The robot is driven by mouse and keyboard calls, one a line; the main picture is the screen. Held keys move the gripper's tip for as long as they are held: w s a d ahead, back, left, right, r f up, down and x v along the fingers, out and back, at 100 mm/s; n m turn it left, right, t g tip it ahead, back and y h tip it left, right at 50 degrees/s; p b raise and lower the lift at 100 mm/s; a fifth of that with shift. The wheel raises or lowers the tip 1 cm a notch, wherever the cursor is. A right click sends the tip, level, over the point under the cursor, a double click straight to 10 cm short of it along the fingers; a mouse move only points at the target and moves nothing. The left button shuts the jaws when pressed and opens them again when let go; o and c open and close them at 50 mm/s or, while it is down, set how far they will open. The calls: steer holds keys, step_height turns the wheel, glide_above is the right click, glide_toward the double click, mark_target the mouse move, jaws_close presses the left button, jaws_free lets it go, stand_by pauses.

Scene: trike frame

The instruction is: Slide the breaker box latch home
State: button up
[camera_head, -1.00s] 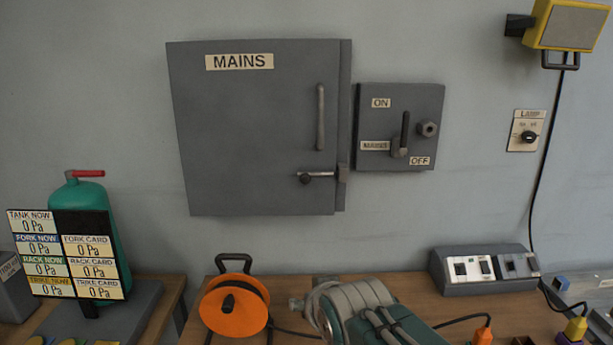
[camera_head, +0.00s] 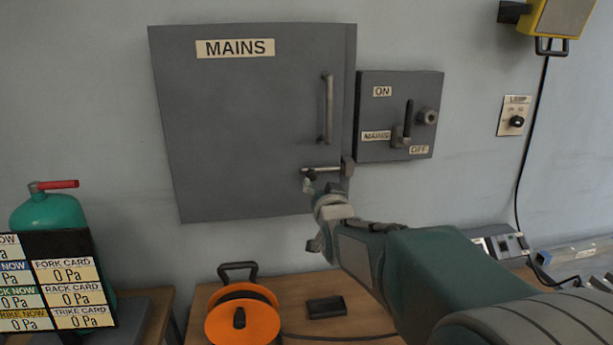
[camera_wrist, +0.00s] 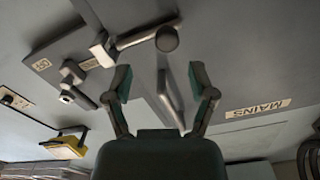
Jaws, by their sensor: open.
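The grey breaker box (camera_head: 235,120) labelled MAINS is on the wall with its door flat. Its latch, a pale metal bar (camera_head: 326,169) with a dark round knob (camera_head: 310,175), lies near level at the door's lower right. The bar's right end comes up to the keeper (camera_head: 347,167); I cannot tell if it is inside. The knob also shows in the wrist view (camera_wrist: 167,39), beyond the fingertips. My gripper (camera_wrist: 162,88) is open and empty, its fingers apart and pointing at the latch. In the head view my gripper (camera_head: 309,187) is just below the knob.
The upright door handle (camera_head: 327,108) stands out above the latch. The switch box (camera_head: 398,115), with lever and knob, is close on the right. An orange cable reel (camera_head: 242,318) and a small black tray (camera_head: 326,307) are on the bench below. The wall under the box is clear.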

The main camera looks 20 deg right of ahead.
mark_target(313, 177)
steer(key=w, duration=0.6)
steer(key=shift+a, duration=0.1)
steer(key=shift+w, duration=0.1)
steer(key=shift+d, duration=0.45)
